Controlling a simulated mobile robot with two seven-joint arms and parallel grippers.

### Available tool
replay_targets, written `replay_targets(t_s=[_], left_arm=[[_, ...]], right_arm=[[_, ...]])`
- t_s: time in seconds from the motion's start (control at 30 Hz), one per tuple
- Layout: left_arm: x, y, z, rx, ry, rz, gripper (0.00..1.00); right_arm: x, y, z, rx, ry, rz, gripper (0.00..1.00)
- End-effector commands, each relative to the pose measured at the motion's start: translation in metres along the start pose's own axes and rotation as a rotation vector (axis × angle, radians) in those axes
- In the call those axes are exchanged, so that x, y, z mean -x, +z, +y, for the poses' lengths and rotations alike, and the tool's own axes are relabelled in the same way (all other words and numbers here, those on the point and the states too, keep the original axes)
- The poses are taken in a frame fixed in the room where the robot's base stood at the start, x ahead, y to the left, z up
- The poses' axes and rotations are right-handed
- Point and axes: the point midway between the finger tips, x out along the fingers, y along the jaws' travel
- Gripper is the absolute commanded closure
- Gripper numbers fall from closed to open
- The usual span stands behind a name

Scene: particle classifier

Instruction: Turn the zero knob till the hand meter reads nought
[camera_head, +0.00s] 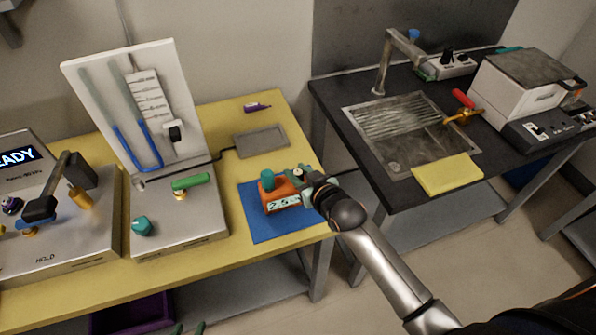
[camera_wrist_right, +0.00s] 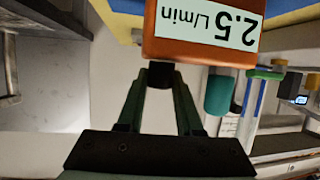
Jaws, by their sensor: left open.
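The hand meter (camera_head: 278,198) is an orange box with a teal cap on top, on a blue mat at the yellow bench's right end. Its white panel reads 2.5 L/min, upside down in the right wrist view (camera_wrist_right: 207,22). A small dark knob (camera_wrist_right: 160,75), apparently the zero knob, sticks out from the meter's side. My right gripper (camera_wrist_right: 160,82) reaches in from the right, its green fingers closed on both sides of this knob. In the head view the right gripper (camera_head: 306,184) hides the knob. My left gripper (camera_head: 188,328) shows only its open green fingertips at the bottom edge.
The blue mat (camera_head: 265,230) has bare room in front of the meter. A grey tray (camera_head: 261,141) and purple marker (camera_head: 257,107) lie behind. A manometer stand (camera_head: 140,110) is left of the mat. A dark bench (camera_head: 330,88) with a sink and yellow cloth (camera_head: 447,175) stands right.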

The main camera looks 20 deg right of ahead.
Motion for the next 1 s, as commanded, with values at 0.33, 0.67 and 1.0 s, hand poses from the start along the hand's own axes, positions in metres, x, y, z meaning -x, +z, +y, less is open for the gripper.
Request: replay_targets(t_s=[0.33, 0.67, 1.0], left_arm=[[0.0001, 0.0001, 0.0001, 0.0, 0.0, 0.0, 0.5], [-0.0003, 0.0005, 0.0001, 0.0, 0.0, 0.0, 0.5], [-0.0059, 0.0065, -0.0004, 0.0, 0.0, 0.0, 0.5]], right_arm=[[0.0002, 0.0002, 0.0001, 0.0, 0.0, 0.0, 1.0], [0.0001, 0.0004, 0.0007, 0.006, -0.007, 0.0, 1.0], [-0.0007, 0.0015, 0.0028, 0.06, -0.116, 0.001, 1.0]])
